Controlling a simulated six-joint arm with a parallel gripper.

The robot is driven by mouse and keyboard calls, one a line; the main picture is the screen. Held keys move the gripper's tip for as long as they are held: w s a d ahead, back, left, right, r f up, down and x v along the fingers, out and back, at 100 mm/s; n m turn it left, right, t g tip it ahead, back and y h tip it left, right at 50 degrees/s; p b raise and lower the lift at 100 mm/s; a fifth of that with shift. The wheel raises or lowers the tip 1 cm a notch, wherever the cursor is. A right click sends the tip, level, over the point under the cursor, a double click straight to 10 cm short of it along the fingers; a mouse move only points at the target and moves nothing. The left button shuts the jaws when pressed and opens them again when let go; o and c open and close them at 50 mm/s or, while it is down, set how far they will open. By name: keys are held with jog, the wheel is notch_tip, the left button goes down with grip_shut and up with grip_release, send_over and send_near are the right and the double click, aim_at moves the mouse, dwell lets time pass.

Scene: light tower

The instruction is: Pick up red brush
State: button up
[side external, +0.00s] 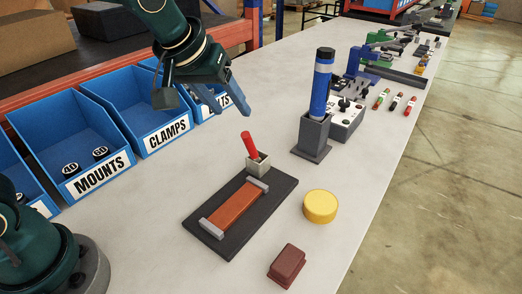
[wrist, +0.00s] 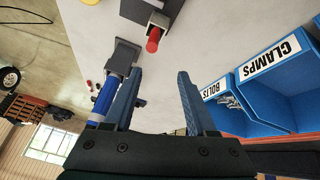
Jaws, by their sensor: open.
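The red brush (side external: 250,146) stands slightly tilted in a small light grey square holder (side external: 258,164) at the far end of a dark mat. Its lower end is hidden inside the holder. In the wrist view its red end (wrist: 153,44) shows at the top, beyond the fingertips. My gripper (side external: 233,112) is open and empty, above the table and over the brush's upper left, apart from it. In the wrist view my gripper (wrist: 160,72) has its two blue fingers spread wide with nothing between them.
Blue bins (side external: 148,102) labelled MOUNTS, CLAMPS and BOLTS line the left. A tall blue cylinder (side external: 321,88) stands in a grey base to the right. An orange-brown bar (side external: 235,207) lies on the dark mat (side external: 268,208). A yellow disc (side external: 320,207) and red-brown block (side external: 287,265) sit in front.

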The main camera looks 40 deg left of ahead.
aim_at(245, 135)
jog(key=shift+m+g, duration=0.3)
jog(key=shift+g, duration=0.5)
jog(key=f, duration=0.2)
jog(key=w+d+f, duration=0.1)
jog(key=f, duration=0.1)
jog(key=d+f, duration=0.1)
jog(key=f, duration=0.1)
jog(key=shift+w+f, duration=0.3)
jog(key=shift+w, duration=0.1)
jog(key=shift+x, duration=2.3)
jog(key=shift+d, duration=0.1)
grip_shut()
